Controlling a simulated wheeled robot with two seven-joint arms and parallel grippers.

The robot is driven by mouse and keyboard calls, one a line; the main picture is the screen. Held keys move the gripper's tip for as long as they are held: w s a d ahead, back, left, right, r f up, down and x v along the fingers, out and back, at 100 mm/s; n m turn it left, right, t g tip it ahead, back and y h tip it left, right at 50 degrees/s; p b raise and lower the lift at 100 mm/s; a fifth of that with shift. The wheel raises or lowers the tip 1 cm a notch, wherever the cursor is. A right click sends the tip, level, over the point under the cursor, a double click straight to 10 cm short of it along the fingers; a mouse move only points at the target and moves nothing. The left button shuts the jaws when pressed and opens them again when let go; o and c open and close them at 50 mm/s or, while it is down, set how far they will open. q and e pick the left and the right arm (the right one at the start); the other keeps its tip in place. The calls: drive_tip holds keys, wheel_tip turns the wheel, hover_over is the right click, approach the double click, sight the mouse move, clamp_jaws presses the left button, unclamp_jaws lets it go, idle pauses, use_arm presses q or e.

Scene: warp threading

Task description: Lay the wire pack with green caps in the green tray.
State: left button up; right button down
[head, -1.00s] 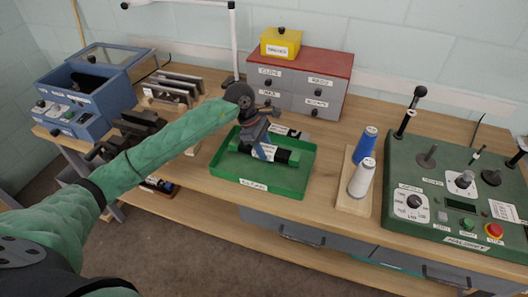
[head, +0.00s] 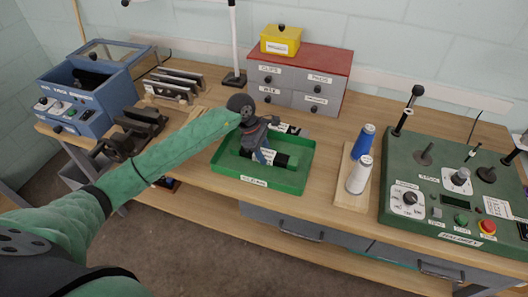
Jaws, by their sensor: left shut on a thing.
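The green tray (head: 232,177) sits on the wooden bench in the middle of the head view, with a white label on its front rim. My left gripper (head: 262,152) points down into it and is shut on the wire pack (head: 281,160). The pack is a dark bundle with a white label, lying roughly crosswise low within the tray walls. Its left part is partly hidden by the gripper, and its green caps are hard to tell from the green tray. I cannot tell whether it touches the tray floor. My right gripper is out of view.
Right of the tray, a blue and a white spool (head: 359,175) stand on a wooden board. Farther right is a green control panel (head: 440,207). Behind are grey drawers (head: 293,87) with a yellow box (head: 281,40). Dark holders (head: 138,130) and a blue machine (head: 88,95) are left.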

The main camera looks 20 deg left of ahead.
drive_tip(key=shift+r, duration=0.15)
use_arm(q)
drive_tip(key=o, duration=1.3)
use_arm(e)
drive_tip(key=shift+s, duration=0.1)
use_arm(q)
drive_tip(key=shift+r, duration=0.15)
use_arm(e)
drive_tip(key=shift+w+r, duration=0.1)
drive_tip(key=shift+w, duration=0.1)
use_arm(q)
drive_tip(key=shift+a+r, duration=0.1)
drive_tip(key=shift+r, duration=0.05)
drive_tip(key=shift+a+r, duration=0.15)
drive_tip(key=shift+r, duration=0.2)
drive_tip(key=shift+a+r+b, duration=0.15)
drive_tip(key=shift+r+b, duration=0.15)
drive_tip(key=shift+b, duration=0.15)
drive_tip(key=shift+b+v, duration=1.6)
drive_tip(key=shift+v, duration=3.45)
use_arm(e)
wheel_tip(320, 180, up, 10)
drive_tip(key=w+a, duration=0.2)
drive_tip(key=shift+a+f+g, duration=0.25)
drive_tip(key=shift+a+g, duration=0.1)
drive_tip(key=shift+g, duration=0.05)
